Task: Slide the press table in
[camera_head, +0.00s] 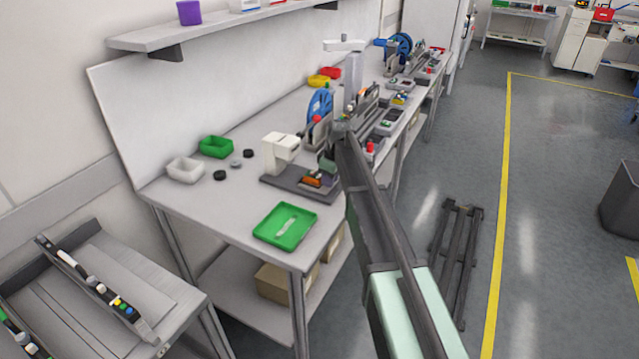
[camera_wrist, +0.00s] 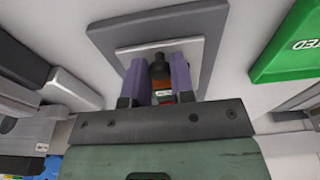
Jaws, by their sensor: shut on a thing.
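The white press (camera_head: 281,152) stands on a dark base (camera_head: 290,188) on the workbench. In the wrist view the press table appears as a light grey plate (camera_wrist: 207,50) over a dark base (camera_wrist: 105,35). A dark knob (camera_wrist: 160,67) rises from the plate. My gripper (camera_wrist: 160,72) is shut on the knob, one finger on each side. An orange-red part shows just below the knob, partly hidden by the fingers. In the head view my gripper (camera_head: 320,176) is low at the right side of the press, and my arm hides part of that area.
A green tray (camera_head: 262,237) with a pale piece in it lies in front of the press; it also shows in the wrist view (camera_wrist: 262,68). A green bin (camera_head: 216,147), a white bin (camera_head: 184,170) and small dark discs are on the left. Fixtures crowd the bench behind.

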